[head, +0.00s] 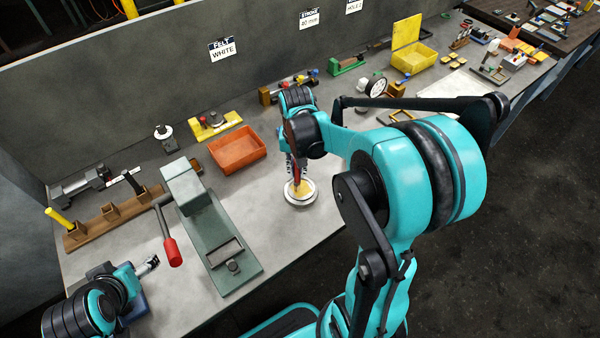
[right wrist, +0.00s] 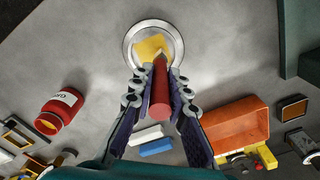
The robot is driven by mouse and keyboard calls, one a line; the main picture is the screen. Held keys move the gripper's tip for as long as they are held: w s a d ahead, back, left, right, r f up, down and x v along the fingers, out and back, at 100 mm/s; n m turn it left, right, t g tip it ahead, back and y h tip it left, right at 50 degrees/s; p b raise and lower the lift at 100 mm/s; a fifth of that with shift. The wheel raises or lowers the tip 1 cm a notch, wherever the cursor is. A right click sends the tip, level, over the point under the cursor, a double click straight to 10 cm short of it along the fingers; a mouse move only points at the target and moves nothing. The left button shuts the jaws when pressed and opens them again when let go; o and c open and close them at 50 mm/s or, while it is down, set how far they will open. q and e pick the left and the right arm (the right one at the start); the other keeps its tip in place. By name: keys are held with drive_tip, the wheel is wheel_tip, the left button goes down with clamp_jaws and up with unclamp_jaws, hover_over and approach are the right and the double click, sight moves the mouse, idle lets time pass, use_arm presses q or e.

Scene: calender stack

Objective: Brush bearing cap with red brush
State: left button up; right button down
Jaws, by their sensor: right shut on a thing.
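The bearing cap, a round pale metal disc with a raised rim (head: 302,202), lies on the bench; it also shows at the top of the right wrist view (right wrist: 130,46). My right gripper (head: 296,170) is above it, pointing down, shut on the red brush (right wrist: 162,98). The brush's yellow bristle end (right wrist: 151,46) is over the inside of the cap; whether it touches the cap is hard to tell. The gripper fingers (right wrist: 161,82) hide part of the handle. My left gripper (head: 149,265) is at the lower left, away from the cap; its jaws are too small to read.
An orange tray (head: 238,151) stands left of the cap. A green press-like fixture (head: 218,240) with a red-handled lever (head: 172,252) is further left. A red jar (right wrist: 62,108) shows in the right wrist view.

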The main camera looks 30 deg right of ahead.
drive_tip(key=shift+w, duration=0.7)
drive_tip(key=shift+r+p, duration=2.3)
drive_tip(key=shift+r, duration=0.65)
wheel_tip(320, 180, up, 3)
drive_tip(key=shift+p, duration=1.15)
